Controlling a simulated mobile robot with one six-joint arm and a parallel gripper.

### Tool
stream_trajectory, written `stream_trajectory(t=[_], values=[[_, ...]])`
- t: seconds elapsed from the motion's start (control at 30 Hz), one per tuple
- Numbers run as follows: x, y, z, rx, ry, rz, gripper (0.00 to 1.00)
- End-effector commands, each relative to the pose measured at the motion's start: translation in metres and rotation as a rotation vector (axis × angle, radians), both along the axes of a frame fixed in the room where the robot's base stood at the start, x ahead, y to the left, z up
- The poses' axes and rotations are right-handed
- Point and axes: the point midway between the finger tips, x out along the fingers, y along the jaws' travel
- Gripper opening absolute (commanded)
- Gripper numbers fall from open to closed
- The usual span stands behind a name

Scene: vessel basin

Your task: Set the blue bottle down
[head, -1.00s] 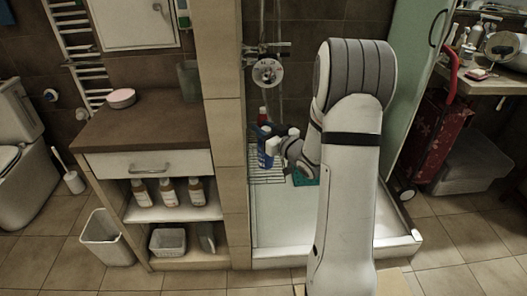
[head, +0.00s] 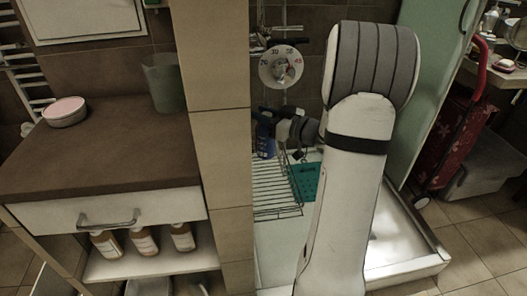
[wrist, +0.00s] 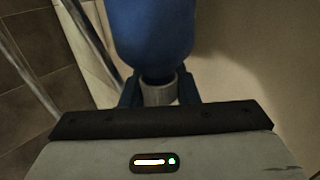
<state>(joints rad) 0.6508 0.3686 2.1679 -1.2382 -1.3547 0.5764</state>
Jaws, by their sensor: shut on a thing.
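The blue bottle (head: 265,142) is in the shower recess, just right of the tiled pillar and partly hidden by my gripper. In the wrist view the blue bottle (wrist: 150,32) fills the top middle, its pale neck or cap between my fingers. My gripper (wrist: 159,92) is shut on that narrow end. In the head view my gripper (head: 272,120) is small and dark beside the bottle. The bottle appears above the far part of the wire rack (head: 276,190); I cannot tell whether it touches anything below.
A shower valve (head: 281,67) is on the back wall. A green glass panel (head: 425,90) stands at right.

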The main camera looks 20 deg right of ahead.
Motion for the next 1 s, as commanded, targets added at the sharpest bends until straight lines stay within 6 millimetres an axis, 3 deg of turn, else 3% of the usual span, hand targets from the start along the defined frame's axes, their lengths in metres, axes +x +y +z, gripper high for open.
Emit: stream_trajectory(t=[0.03, 0.1, 0.33, 0.53, 0.97, 1.0], values=[[0.0, -0.003, -0.015, 0.004, 0.003, -0.005, 0.0], [-0.001, -0.005, -0.026, 0.002, 0.002, -0.01, 0.0], [-0.002, -0.009, -0.043, 0.0, 0.001, -0.018, 0.0], [-0.003, -0.01, -0.072, 0.003, 0.001, -0.02, 0.0], [-0.003, -0.01, -0.078, 0.0, 0.0, -0.021, 0.0], [-0.003, -0.011, -0.078, -0.001, 0.001, -0.021, 0.29]])
